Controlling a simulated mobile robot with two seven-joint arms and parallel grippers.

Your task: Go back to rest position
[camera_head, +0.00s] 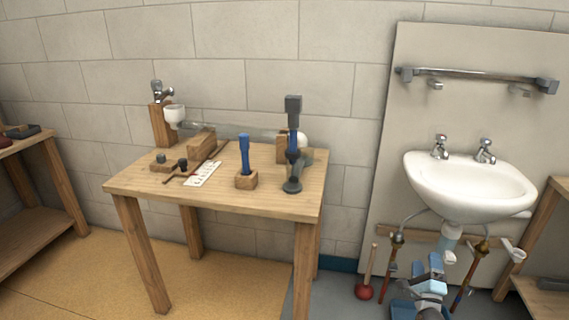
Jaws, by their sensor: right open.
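My right gripper (437,262) shows at the bottom right, below the white sink (470,188) and in front of its pipes. It is small in the picture. It is open, and I see nothing held in it. It looks apart from the workbench (130,186), which stands to its left. My left gripper is not in view.
The workbench carries a blue-handled tool (244,153) in a wooden block, a dark upright tool (292,150), a tap on a post (160,128) and a label card (203,174). A red plunger (364,291) stands left of my gripper. Wooden tables (48,180) stand at both edges.

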